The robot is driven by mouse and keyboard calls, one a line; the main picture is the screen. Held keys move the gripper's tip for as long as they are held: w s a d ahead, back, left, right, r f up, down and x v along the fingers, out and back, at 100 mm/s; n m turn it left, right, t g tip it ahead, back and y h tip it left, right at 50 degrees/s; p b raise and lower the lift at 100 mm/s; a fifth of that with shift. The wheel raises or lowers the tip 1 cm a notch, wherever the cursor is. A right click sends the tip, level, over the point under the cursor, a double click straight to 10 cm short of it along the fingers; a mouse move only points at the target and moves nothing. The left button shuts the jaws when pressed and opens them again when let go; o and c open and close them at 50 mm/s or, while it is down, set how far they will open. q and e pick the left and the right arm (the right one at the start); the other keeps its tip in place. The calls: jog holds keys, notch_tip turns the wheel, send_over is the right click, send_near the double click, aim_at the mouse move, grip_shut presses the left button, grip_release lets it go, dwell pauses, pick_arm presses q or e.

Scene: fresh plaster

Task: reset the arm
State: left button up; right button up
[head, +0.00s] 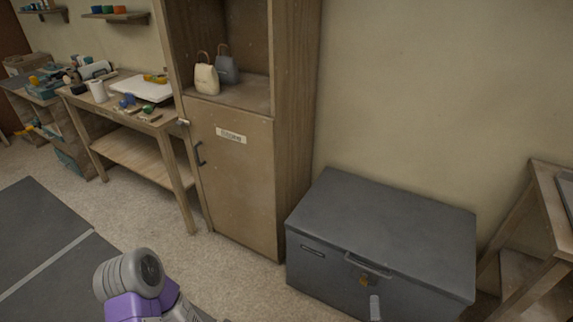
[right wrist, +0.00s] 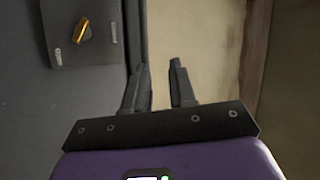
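My right gripper (right wrist: 160,64) shows in the right wrist view with its two dark fingers apart and nothing between them. In the head view, a grey piece that looks like its tip (head: 375,308) shows at the bottom edge, in front of the grey chest (head: 400,212). The chest's front with a brass-coloured latch (right wrist: 82,30) is to the left of the fingers in the right wrist view. I cannot tell how close the fingers are to the chest. A purple and grey arm part of mine is at the bottom left of the head view. My left gripper does not show.
A tall wooden cabinet (head: 236,175) with its door shut stands left of the chest, two small bags (head: 206,79) on its shelf. A cluttered workbench (head: 128,108) is further left. A wooden table (head: 545,195) stands at the right. Floor (head: 150,215) is clear before the cabinet.

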jog(key=w+a+r+n+g+y+p, duration=0.2)
jog(key=w+a+g, duration=0.3)
jog(key=a, duration=0.1)
jog(key=s+a+r+n+g+y+p, duration=0.1)
jog(key=s+a+n+g+y+p, duration=0.2)
jog(key=a+g, duration=0.4)
jog(key=s+a+r+n+g, duration=0.2)
jog(key=s+a+r+g, duration=0.1)
jog(key=s, duration=0.5)
jog(key=s+a+r+n+g+p, duration=0.1)
jog(key=s+a+r+n+g, duration=0.1)
jog(key=s, duration=0.7)
jog(key=s+a+r+n+g+p, duration=0.1)
jog(key=s+a+r+g, duration=0.3)
jog(key=s, duration=0.5)
jog(key=shift+s+r+n+g, duration=0.2)
jog(key=shift+r+n+g, duration=0.2)
jog(key=shift+n+g, duration=0.45)
